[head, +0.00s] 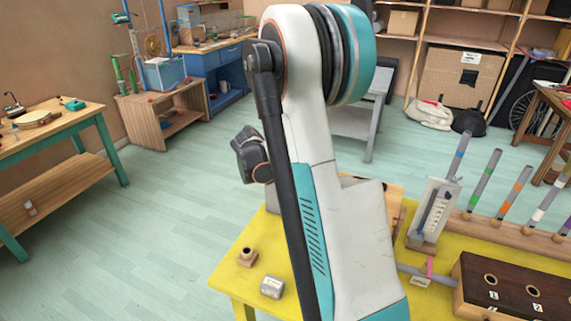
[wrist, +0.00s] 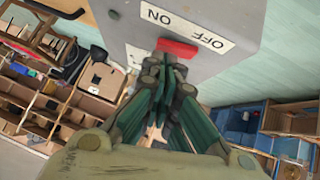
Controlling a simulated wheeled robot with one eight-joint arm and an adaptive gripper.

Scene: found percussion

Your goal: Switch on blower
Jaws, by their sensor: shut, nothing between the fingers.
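In the wrist view a grey box (wrist: 195,20), seemingly the blower's housing, fills the top middle. Its white label (wrist: 182,28) reads ON at left and OFF at right, upside down. A red switch (wrist: 178,47) sits by the label's edge. My gripper (wrist: 172,72) is shut and empty, its fingertips right at the red switch. Whether they touch it, and which way the switch is set, I cannot tell. In the head view my arm hides the gripper, and I cannot make out the switch there.
In the head view a yellow table (head: 236,274) holds a small grey block (head: 272,287), a white gauge stand (head: 432,210), a dark box with round holes (head: 515,290) and several coloured tubes. A wooden workbench (head: 50,130) stands at left. The floor (head: 150,220) between is clear.

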